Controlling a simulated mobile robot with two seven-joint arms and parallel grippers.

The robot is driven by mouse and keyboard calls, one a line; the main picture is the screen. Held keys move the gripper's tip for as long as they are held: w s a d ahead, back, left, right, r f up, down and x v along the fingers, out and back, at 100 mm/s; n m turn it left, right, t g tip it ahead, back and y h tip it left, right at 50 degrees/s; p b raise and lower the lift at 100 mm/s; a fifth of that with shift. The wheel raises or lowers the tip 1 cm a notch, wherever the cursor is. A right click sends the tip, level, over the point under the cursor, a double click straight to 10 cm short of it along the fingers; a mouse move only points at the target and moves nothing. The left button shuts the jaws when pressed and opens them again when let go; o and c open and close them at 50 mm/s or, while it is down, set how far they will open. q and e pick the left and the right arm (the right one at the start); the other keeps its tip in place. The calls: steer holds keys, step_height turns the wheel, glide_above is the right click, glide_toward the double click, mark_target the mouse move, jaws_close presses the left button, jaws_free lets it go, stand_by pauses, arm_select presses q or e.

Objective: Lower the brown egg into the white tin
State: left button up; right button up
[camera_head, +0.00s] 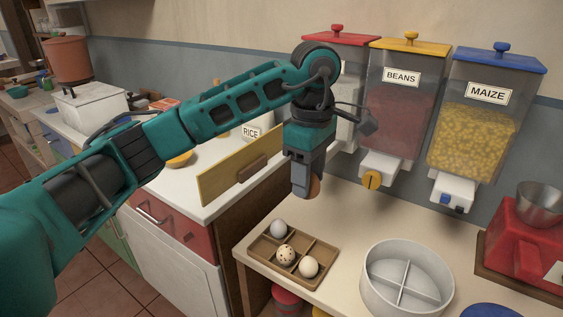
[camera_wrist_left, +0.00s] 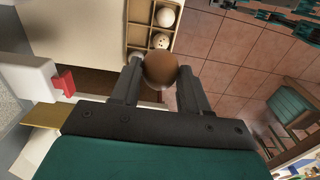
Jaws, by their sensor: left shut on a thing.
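My left gripper (camera_head: 305,191) points down above the counter and is shut on the brown egg (camera_head: 315,187). In the left wrist view the brown egg (camera_wrist_left: 161,69) sits between the two fingertips (camera_wrist_left: 158,82). The gripper hides much of the egg in the head view. The round white tin (camera_head: 372,295), split by a cross-shaped divider, stands on the counter to the lower right of the gripper. The egg is up in the air, apart from the tin. My right gripper is not in view.
A wooden compartment tray (camera_head: 268,257) with a pale egg (camera_head: 278,228), a speckled egg (camera_head: 286,255) and a cream egg (camera_head: 309,266) lies left of the tin. Beans (camera_head: 403,100) and maize (camera_head: 476,130) dispensers hang behind. A red scale-like device (camera_head: 520,240) stands right.

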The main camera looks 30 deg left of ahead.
arm_select(q)
steer(key=d+f+b, duration=0.2)
steer(key=d+f, duration=0.2)
steer(key=d, duration=0.8)
steer(key=d+f+b, duration=0.3)
steer(key=d+f, duration=0.2)
steer(key=d, duration=0.7)
steer(key=shift+w+d+b, duration=0.25)
steer(key=shift+b, duration=0.1)
steer(key=shift+f, duration=0.1)
steer(key=shift+f, duration=0.1)
steer(key=shift+f+b, duration=2.35)
steer(key=shift+f, duration=0.85)
steer(key=shift+f+b, duration=1.15)
steer(key=shift+f, duration=0.45)
